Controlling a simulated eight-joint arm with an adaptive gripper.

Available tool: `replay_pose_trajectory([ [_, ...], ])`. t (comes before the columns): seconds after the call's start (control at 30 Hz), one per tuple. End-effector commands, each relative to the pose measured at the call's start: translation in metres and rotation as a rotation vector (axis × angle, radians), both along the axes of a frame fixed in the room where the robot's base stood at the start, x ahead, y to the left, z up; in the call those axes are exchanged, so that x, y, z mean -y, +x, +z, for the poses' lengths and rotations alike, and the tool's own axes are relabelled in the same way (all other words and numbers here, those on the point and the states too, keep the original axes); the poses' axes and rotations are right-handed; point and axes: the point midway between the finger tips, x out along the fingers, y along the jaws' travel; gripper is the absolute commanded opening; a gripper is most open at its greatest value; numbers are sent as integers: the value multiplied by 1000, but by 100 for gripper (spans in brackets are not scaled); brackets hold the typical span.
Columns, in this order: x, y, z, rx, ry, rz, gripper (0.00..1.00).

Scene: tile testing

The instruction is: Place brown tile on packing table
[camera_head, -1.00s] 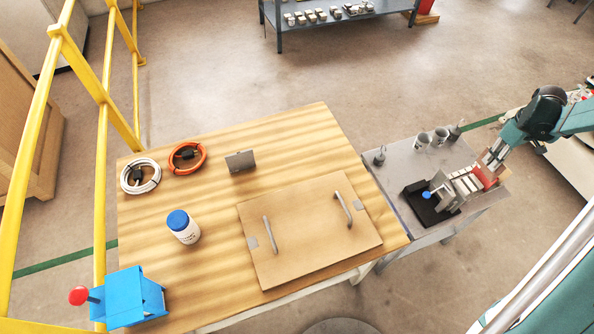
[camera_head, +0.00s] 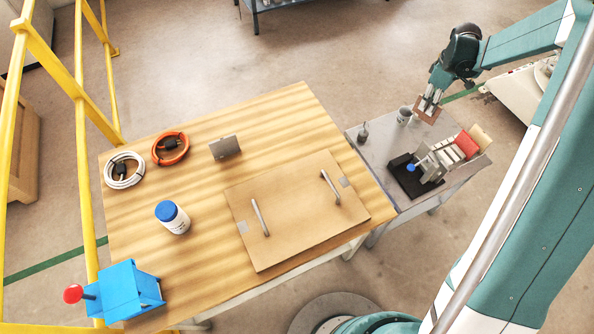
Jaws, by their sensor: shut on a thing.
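The brown tile (camera_head: 424,115) is a small flat square held in my gripper (camera_head: 430,103), which is shut on it. The gripper hangs above the back right of the small grey table, and the tile is tilted and clear of the surface. The large wooden table (camera_head: 225,275), likely the packing table, fills the left and middle. A flat brown board (camera_head: 290,215) with two metal handles lies on it.
On the wooden table are a white cable coil (camera_head: 110,183), an orange coil (camera_head: 157,157), a grey block (camera_head: 224,147), a blue-lidded jar (camera_head: 173,217) and a blue box (camera_head: 130,292). The grey table (camera_head: 376,165) carries a black-based device (camera_head: 414,184) and cups. Wood behind the coils is bare.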

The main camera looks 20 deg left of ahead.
Motion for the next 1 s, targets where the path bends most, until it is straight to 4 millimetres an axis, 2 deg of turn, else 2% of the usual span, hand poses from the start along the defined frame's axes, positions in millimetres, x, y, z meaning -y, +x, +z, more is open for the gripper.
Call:
replay_pose_trajectory([
  [0.03, -17, 1, 2, 0, 0, 28, 0],
  [0.1, -39, 3, 4, 0, 0, 65, 0],
  [0.47, -150, 0, 16, 0, 0, 257, 0],
  [0.77, -242, -13, 25, 0, 0, 418, 0],
  [1.0, -315, -31, 33, 0, 0, 545, 0],
])
